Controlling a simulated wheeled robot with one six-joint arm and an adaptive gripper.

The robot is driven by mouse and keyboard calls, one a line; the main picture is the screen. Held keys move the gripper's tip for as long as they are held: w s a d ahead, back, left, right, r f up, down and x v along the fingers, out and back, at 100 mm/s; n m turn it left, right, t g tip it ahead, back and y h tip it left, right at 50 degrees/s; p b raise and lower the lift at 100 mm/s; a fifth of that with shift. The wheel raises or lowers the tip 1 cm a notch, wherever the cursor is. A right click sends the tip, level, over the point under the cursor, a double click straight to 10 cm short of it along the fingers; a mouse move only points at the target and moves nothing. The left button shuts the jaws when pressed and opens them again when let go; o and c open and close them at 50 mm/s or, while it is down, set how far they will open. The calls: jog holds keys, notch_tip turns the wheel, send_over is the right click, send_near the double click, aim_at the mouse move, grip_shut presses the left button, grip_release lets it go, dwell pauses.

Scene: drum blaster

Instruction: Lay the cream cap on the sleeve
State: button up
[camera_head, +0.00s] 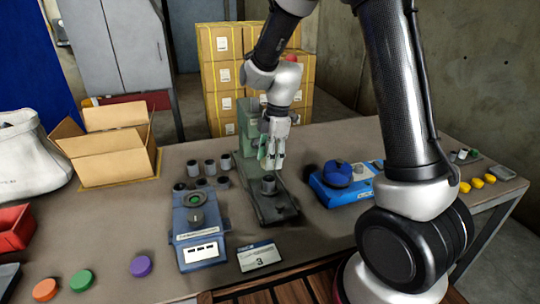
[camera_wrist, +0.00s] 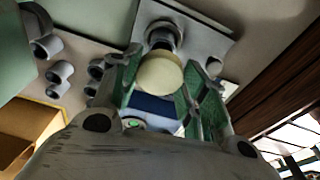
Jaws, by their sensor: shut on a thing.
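The cream cap (camera_wrist: 160,72) is a round pale disc held between the green-padded fingers of my gripper (camera_wrist: 161,80) in the wrist view. In the head view my gripper (camera_head: 271,158) points down above the base of the green press; the cap cannot be made out there. A dark grey sleeve (camera_head: 268,184) stands upright on the press base (camera_head: 277,209), a little below my fingertips. In the wrist view the sleeve (camera_wrist: 161,36) shows beyond the cap, which hides part of it. The cap appears apart from the sleeve.
The green press column (camera_head: 247,122) rises close behind my gripper. A blue fixture (camera_head: 200,248) stands left, with several loose grey sleeves (camera_head: 210,167) behind it. Orange (camera_head: 44,289), green (camera_head: 81,280) and purple (camera_head: 141,266) caps lie front left. A blue device (camera_head: 345,189) stands right.

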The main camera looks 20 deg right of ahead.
jog(key=shift+f, duration=2.4)
jog(key=shift+f, duration=0.35)
jog(key=o, duration=0.8)
jog(key=o, duration=0.5)
jog(key=shift+r, duration=3)
